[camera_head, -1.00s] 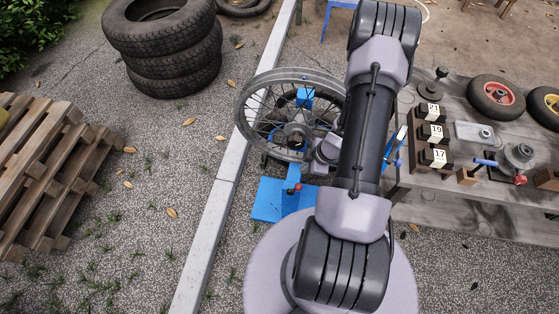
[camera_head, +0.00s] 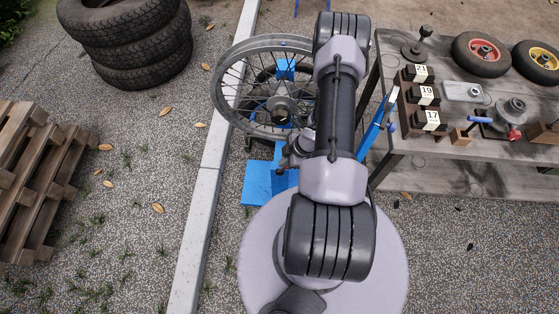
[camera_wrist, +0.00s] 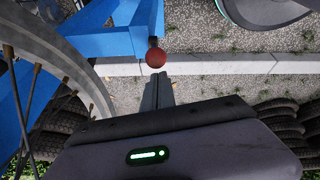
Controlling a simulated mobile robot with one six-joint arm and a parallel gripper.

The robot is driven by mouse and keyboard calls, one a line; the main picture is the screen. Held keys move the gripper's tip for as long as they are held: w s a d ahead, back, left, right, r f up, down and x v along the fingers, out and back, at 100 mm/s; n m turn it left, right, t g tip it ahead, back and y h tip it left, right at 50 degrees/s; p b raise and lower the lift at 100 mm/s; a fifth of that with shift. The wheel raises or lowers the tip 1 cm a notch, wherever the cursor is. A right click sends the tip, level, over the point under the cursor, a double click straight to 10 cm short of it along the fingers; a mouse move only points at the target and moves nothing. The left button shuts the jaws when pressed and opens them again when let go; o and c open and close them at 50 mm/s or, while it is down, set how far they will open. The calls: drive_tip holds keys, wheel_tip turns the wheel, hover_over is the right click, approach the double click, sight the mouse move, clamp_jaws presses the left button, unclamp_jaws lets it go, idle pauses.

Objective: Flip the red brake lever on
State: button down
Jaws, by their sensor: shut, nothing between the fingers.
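The red ball-shaped knob of the brake lever (camera_wrist: 156,57) shows at the upper middle of the wrist view, beside a blue frame (camera_wrist: 105,42). Most of its stem is hidden. My gripper (camera_wrist: 158,80) is shut and empty, its narrow fingertips just below the knob in that picture. I cannot tell whether they touch it. In the head view the blue stand (camera_head: 258,183) is on the ground with a spoked wheel (camera_head: 232,108) above it. My gripper is beside the wheel there, and its fingertips are hard to make out.
A grey workbench (camera_head: 440,176) stands at the right with numbered blocks (camera_head: 430,120), small wheels (camera_head: 482,54) and a blue-handled fixture (camera_head: 480,119). Stacked tires (camera_head: 140,52) and wooden pallets (camera_head: 40,180) are at the left. A pale curb (camera_head: 205,190) runs past the stand.

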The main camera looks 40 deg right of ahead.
drive_tip(key=shift+d, duration=0.1)
drive_tip(key=shift+s+d+f, duration=0.2)
drive_tip(key=shift+s+d, duration=0.2)
drive_tip(key=shift+s, duration=0.1)
drive_tip(key=shift+s+d+f, duration=0.15)
drive_tip(key=shift+s+d, duration=0.2)
drive_tip(key=shift+s, duration=0.15)
drive_tip(key=shift+s+d, duration=0.15)
drive_tip(key=shift+s, duration=0.1)
